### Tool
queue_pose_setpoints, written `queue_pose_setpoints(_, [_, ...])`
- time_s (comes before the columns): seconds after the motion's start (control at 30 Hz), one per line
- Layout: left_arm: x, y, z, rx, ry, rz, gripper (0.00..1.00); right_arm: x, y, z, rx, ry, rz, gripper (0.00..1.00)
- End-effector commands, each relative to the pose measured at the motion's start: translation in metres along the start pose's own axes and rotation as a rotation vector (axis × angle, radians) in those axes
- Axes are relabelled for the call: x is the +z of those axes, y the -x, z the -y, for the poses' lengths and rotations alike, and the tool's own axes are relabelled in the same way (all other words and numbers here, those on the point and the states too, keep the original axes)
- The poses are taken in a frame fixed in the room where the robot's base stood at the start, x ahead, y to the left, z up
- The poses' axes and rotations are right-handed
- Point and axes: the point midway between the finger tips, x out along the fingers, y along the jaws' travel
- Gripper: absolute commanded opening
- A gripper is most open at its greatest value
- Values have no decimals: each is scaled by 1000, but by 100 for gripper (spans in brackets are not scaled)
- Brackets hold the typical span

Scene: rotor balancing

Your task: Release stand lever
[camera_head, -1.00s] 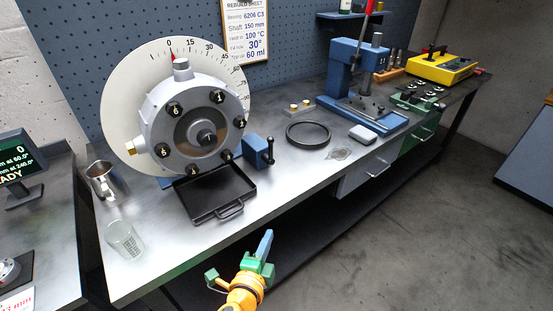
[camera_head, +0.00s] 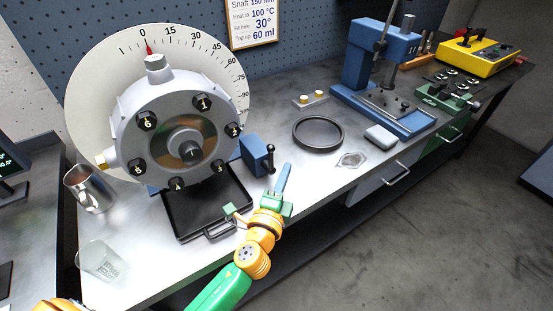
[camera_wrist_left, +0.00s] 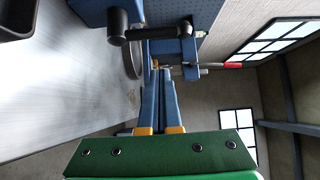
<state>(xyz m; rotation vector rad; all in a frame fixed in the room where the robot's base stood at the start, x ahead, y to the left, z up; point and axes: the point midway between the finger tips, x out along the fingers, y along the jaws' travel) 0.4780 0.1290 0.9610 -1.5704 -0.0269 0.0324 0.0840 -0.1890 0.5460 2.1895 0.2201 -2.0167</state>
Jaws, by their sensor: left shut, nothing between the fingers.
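The rotor stand holds a grey hub (camera_head: 182,125) with numbered bolts in front of a round white dial (camera_head: 88,80). At its right is a blue block (camera_head: 252,152) with a black lever (camera_head: 270,158) that ends in a knob. My left gripper (camera_head: 286,168) is shut and empty, its blue fingers pointing up, just right of the lever and seemingly apart from it. In the left wrist view the lever (camera_wrist_left: 152,34) and the blue block (camera_wrist_left: 90,10) are above the shut fingers (camera_wrist_left: 160,72). My right gripper is not in view.
A black tray (camera_head: 180,228) lies below the hub. A metal mug (camera_head: 92,190) and a clear beaker (camera_head: 100,262) stand at the left. A black ring (camera_head: 318,146), a grey box (camera_head: 381,136) and a blue press (camera_head: 362,60) are to the right. The bench around the ring is mostly clear.

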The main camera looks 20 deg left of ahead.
Motion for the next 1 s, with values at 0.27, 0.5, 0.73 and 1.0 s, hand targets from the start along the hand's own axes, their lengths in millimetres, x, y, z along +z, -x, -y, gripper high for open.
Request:
queue_pose_setpoints(0.27, [0, -61, 1, -1, -1, 1, 0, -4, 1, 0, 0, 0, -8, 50])
queue_pose_setpoints(0.5, [27, -35, 1, 1, -1, 0, 0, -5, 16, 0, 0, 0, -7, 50])
queue_pose_setpoints(0.73, [31, -32, 0, 1, 1, -1, 0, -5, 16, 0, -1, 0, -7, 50])
queue_pose_setpoints(1.0, [31, -32, -2, -4, 5, -1, 0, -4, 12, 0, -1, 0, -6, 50])
